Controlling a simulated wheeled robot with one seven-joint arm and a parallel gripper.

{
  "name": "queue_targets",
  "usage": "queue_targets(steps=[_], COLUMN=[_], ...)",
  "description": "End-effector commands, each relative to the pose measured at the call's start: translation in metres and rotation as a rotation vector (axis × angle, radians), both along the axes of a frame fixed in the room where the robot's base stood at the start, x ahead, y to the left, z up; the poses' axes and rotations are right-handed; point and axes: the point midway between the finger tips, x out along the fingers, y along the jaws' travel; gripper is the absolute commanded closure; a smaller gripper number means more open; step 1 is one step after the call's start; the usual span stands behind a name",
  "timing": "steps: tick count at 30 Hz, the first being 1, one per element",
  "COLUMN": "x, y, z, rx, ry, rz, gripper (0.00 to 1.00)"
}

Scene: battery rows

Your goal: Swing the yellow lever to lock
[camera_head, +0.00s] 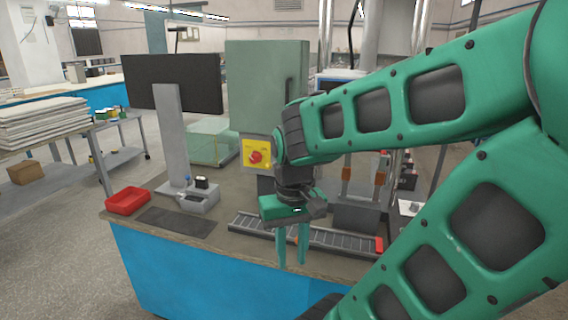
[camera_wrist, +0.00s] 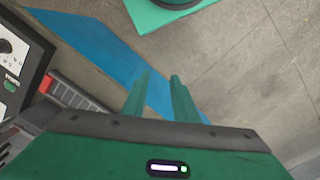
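I cannot clearly pick out a yellow lever in either view. Two orange-brown upright pieces (camera_head: 346,182) stand on grey units to the right, partly behind my arm. My gripper (camera_head: 291,264) points down in front of the bench's front edge, below and right of the yellow plate. Its two green fingers are apart with nothing between them. They also show apart in the wrist view (camera_wrist: 160,84), over the blue bench front and floor.
A slotted rail (camera_head: 330,240) with a red end lies along the bench behind my gripper. A monitor (camera_head: 173,82), a red tray (camera_head: 128,200) and a dark mat (camera_head: 175,222) are at the left. My arm hides much of the right side.

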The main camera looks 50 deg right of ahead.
Motion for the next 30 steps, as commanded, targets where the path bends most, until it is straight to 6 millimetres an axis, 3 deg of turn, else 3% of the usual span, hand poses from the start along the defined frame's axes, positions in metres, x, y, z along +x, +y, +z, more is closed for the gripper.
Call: queue_targets(steps=[11,13,16,30], x=[0.0,-0.01,0.0,0.095], y=[0.0,-0.002,-0.012,-0.137], z=[0.0,0.004,0.002,-0.035], rx=[0.0,-0.005,-0.027,-0.385], ry=[0.0,-0.012,-0.003,0.163], rz=[0.001,0.003,0.013,0.201], gripper=[0.74,0.74,0.74,0.74])
